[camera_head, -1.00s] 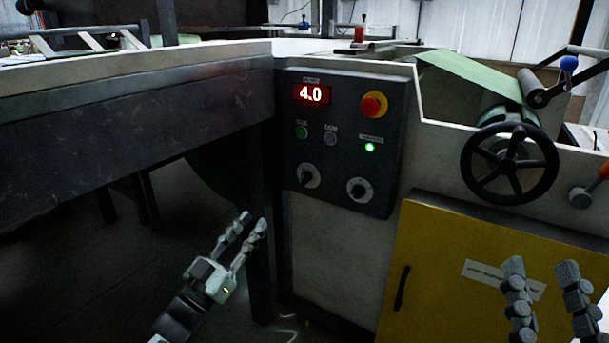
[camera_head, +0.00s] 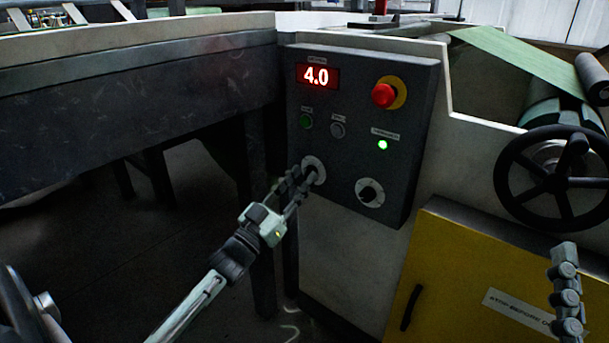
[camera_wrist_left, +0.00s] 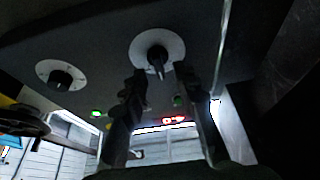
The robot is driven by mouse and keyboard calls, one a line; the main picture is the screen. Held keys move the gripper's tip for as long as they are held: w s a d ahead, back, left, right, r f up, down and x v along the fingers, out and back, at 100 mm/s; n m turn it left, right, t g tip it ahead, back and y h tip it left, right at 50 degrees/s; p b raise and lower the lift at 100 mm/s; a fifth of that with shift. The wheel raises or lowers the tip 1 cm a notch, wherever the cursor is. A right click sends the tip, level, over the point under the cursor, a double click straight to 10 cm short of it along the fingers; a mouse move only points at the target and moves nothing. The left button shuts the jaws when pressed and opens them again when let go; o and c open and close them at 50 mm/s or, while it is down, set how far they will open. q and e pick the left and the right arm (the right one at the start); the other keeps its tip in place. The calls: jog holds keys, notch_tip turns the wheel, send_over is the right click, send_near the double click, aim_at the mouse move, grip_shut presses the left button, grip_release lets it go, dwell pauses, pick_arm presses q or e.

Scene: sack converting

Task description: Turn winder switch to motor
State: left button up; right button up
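The dark control panel (camera_head: 350,150) carries two black rotary switches on pale round plates. I cannot read their labels. My left gripper (camera_head: 298,180) is at the left switch (camera_head: 315,164) and partly covers it. In the left wrist view the black pointer knob (camera_wrist_left: 157,58) shows between the two parted fingers (camera_wrist_left: 160,78); I cannot tell whether they touch it. The right switch (camera_head: 369,193) is clear, and also shows in the wrist view (camera_wrist_left: 60,78). One finger of my right gripper (camera_head: 566,290) shows at the lower right, with clear space beside it; the other finger is out of view.
Above the switches are a red display (camera_head: 317,77) reading 4.0, a red emergency button (camera_head: 384,95), two push buttons and a lit green lamp (camera_head: 382,145). A black handwheel (camera_head: 552,175) and a yellow door (camera_head: 450,270) are at right. A dark frame beam (camera_head: 130,110) runs left.

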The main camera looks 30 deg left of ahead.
pick_arm(q)
jog(key=shift+x, duration=0.9)
pick_arm(e)
jog(key=shift+r, duration=0.1)
pick_arm(q)
grip_shut()
